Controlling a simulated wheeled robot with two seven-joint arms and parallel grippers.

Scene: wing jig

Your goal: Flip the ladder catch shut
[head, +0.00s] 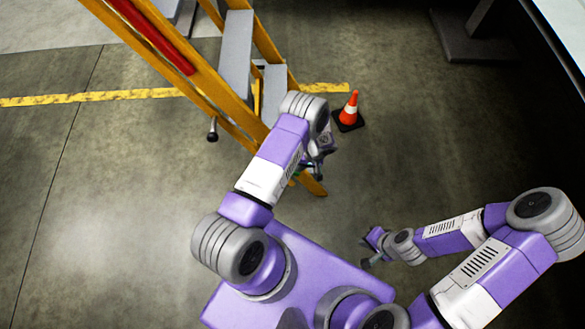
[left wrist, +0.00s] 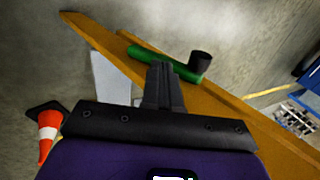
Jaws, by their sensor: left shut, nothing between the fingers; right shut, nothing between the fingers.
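The ladder (head: 222,108) is orange with grey steps and stands at the upper left in the head view. Its orange rail (left wrist: 245,112) crosses the left wrist view diagonally. The catch (left wrist: 180,68) is a green bar with a black round knob (left wrist: 201,61) at its right end, lying along the rail. My left gripper (left wrist: 162,72) is shut and empty, its fingertips overlapping the middle of the green bar; I cannot tell whether they touch it. In the head view my left arm mostly hides the catch. My right gripper (head: 368,254) is shut and empty, low over the floor, away from the ladder.
An orange and white cone (head: 350,110) on a black base stands just right of the ladder; it also shows in the left wrist view (left wrist: 47,130). A grey stand base (head: 470,38) is at the upper right. The floor between is clear, with a yellow line (head: 90,97).

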